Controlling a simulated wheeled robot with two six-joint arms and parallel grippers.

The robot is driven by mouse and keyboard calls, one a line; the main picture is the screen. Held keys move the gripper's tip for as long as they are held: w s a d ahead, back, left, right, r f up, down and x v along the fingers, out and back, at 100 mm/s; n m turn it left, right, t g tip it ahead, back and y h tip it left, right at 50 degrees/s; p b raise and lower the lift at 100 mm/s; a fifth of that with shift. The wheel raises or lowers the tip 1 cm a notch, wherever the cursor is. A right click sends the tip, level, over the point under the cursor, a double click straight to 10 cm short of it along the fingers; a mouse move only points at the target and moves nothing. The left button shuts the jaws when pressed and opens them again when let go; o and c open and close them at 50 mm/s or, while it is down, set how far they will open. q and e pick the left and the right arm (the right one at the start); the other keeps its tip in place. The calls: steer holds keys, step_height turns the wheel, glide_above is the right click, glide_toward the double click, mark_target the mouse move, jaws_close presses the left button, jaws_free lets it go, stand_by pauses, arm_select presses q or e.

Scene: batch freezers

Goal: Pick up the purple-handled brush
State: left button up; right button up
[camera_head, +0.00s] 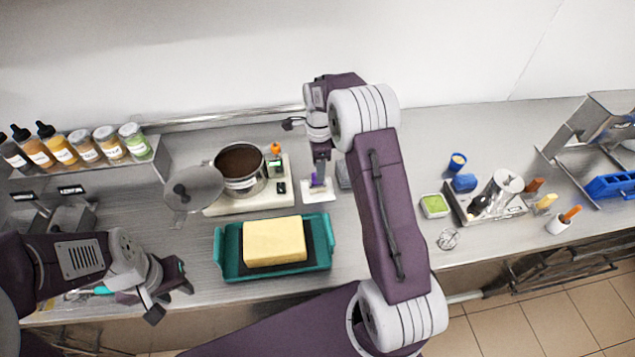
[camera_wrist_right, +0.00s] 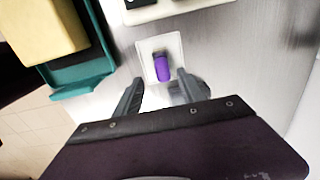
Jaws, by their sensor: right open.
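The purple-handled brush (camera_head: 317,181) is on a small white square tray (camera_head: 326,196) on the steel counter, partly hidden by my right gripper in the head view. In the right wrist view its purple handle (camera_wrist_right: 162,69) stands out against the white tray (camera_wrist_right: 175,47). My right gripper (camera_wrist_right: 160,88) is open, its two fingers apart on either side of the line to the handle, with nothing between them. In the head view my right gripper (camera_head: 320,168) hangs just over the brush. My left gripper (camera_head: 170,292) is open and empty near the counter's front left edge.
A teal tray (camera_head: 226,272) with a yellow block (camera_head: 275,242) lies left of the brush. Behind it a pot (camera_head: 240,185) stands on a cream hot plate (camera_head: 222,207). A green container (camera_head: 434,206) and a whisk (camera_head: 447,239) lie to the right.

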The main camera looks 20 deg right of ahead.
steer(key=f, duration=0.3)
steer(key=f+p, duration=0.1)
steer(key=shift+w+f, duration=0.15)
steer(key=shift+w, duration=0.1)
steer(key=shift+w+f, duration=0.15)
steer(key=shift+f, duration=0.15)
steer(key=shift+r, duration=0.1)
steer(key=c, duration=0.4)
jaws_close()
steer(key=r, duration=0.1)
steer(key=r+b, duration=0.1)
steer(key=r, duration=0.2)
steer(key=shift+s+d+r, duration=0.15)
steer(key=shift+s, duration=0.1)
steer(key=s+d+r+b, duration=0.2)
steer(key=s+d+r, duration=0.4)
steer(key=s, duration=0.3)
steer(key=shift+d+r+b, duration=0.3)
steer(key=shift+d+r, duration=0.05)
steer(key=shift+d, duration=0.05)
